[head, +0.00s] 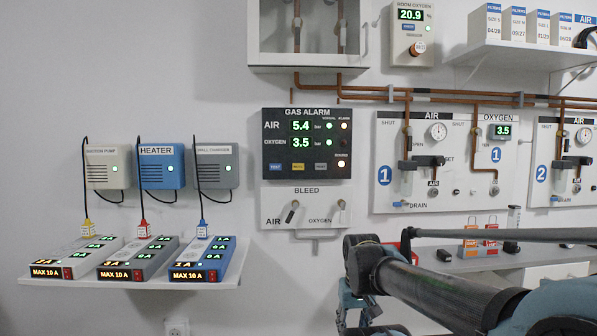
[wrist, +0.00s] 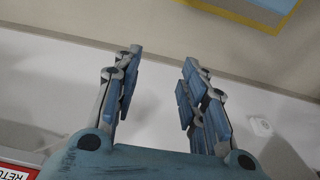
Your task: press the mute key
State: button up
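The gas alarm panel (head: 307,150) is a dark box on the wall, reading air 5.4 bar and oxygen 3.5 bar. Along its lower edge are three keys: a blue test key (head: 275,167), a yellowish middle key (head: 298,167) whose small label looks like MUTE, and a grey key (head: 320,167). My gripper (wrist: 160,75) is open and empty in the wrist view, with two fingers apart. The panel does not show there. In the head view my arm reaches in low at right, below the panel.
A bleed plate (head: 306,207) with two valves sits below the panel. A room oxygen monitor (head: 411,35) with a blue key hangs upper right. A shelf (head: 150,268) with three power boxes juts out at left. A bench (head: 500,262) with red items stands behind my arm.

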grip_shut()
dwell(1.1)
